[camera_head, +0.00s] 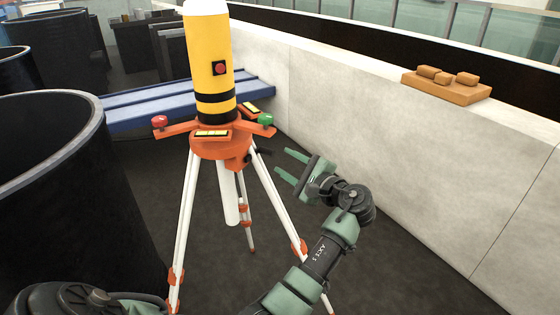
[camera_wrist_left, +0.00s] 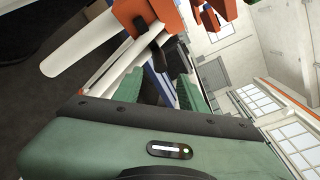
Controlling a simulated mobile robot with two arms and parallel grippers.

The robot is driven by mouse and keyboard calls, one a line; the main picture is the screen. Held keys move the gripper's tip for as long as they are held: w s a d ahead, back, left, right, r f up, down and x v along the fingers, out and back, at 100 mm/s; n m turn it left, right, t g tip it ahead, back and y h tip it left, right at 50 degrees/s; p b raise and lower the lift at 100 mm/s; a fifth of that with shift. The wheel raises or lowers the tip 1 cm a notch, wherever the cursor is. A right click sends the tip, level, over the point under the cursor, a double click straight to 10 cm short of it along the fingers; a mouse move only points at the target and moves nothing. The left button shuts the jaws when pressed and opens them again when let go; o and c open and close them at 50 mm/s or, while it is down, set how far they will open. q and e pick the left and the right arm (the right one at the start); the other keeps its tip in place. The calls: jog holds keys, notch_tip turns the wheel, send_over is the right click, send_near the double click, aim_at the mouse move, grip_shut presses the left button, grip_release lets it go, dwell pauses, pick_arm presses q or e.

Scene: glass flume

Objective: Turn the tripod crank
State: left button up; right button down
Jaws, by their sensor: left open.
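The tripod (camera_head: 207,147) has an orange head and white legs with orange joints, and carries a yellow cylinder instrument (camera_head: 208,60). The crank (camera_head: 260,153) is a small black handle on the right side of the orange head. My left gripper (camera_head: 283,162) is open and empty, its green fingers pointing at the crank from the right with a small gap. In the left wrist view, the green fingers (camera_wrist_left: 157,84) show below the black crank (camera_wrist_left: 147,40) and the orange tripod head (camera_wrist_left: 168,12). Exact finger depth relative to the crank is hard to tell. My right gripper is out of view.
A pale wall (camera_head: 400,140) runs along the right, with an orange block tray (camera_head: 446,90) on top. A large black tank (camera_head: 60,200) stands at left. Blue beams (camera_head: 150,105) lie behind the tripod. The dark floor between tripod and wall is clear.

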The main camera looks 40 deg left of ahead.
pick_arm(q)
jog(key=shift+v, duration=1.75)
